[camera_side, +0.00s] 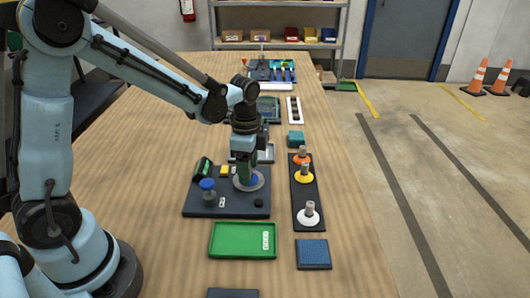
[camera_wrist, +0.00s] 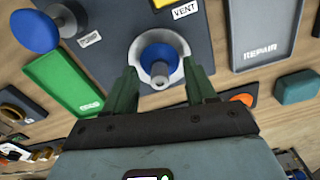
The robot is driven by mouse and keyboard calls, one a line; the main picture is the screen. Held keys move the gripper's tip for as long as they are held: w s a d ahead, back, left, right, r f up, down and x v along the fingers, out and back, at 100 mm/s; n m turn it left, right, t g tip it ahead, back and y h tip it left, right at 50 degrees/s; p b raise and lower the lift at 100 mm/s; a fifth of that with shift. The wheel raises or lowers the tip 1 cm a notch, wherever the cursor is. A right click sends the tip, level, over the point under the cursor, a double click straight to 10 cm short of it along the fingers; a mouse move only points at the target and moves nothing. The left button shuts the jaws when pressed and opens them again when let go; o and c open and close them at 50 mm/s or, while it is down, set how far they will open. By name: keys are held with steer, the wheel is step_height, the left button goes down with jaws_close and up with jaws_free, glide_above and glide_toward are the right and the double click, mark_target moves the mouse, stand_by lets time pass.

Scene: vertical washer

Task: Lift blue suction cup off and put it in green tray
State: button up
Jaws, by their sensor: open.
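The blue suction cup (camera_wrist: 158,53) sits in a light round seat on a dark plate, with a grey stem pointing towards the camera. In the side view the blue suction cup (camera_side: 254,181) is mostly hidden behind my fingers. My gripper (camera_side: 246,178) is low over the seat. In the wrist view my gripper (camera_wrist: 159,67) is open, with one green finger on each side of the cup's stem. I cannot tell whether the fingers touch the cup. The green tray (camera_side: 229,240) is empty except for a white label, in front of the plate; it also shows in the wrist view (camera_wrist: 68,78).
A blue round knob (camera_side: 207,184) stands up on the left of the dark plate (camera_side: 235,209). A black strip (camera_side: 301,194) on the right holds orange, yellow and white cups. A blue textured block (camera_side: 313,254) lies right of the tray. A grey tray marked REPAIR (camera_wrist: 262,25) is nearby.

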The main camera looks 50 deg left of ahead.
steer(key=shift+f, duration=0.2)
jaws_close()
stand_by(0.3)
steer(key=shift+r, duration=0.1)
steer(key=shift+r, duration=1.85)
